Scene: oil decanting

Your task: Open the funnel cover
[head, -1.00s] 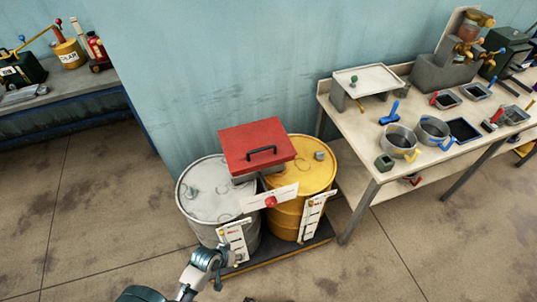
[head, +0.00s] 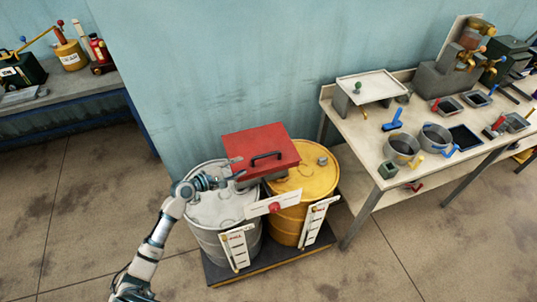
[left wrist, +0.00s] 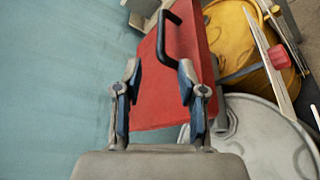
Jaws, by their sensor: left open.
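The funnel cover is a red flat lid (head: 262,143) with a black handle (head: 266,156). It lies shut over a box on top of the grey drum (head: 222,208) and the yellow drum (head: 311,183). My left gripper (head: 236,167) is at the left edge of the red lid, short of the handle. In the left wrist view the open fingers (left wrist: 160,95) straddle part of the red lid (left wrist: 172,104) in the picture, with the black handle (left wrist: 164,37) beyond them. Whether the fingers touch the lid I cannot tell. My right gripper is not in view.
A white plate with a red knob (head: 274,207) is in front of the drums. The drums stand on a dark pallet (head: 275,260). A workbench (head: 366,140) with pots and trays is at the right. The wall (head: 220,80) is close behind.

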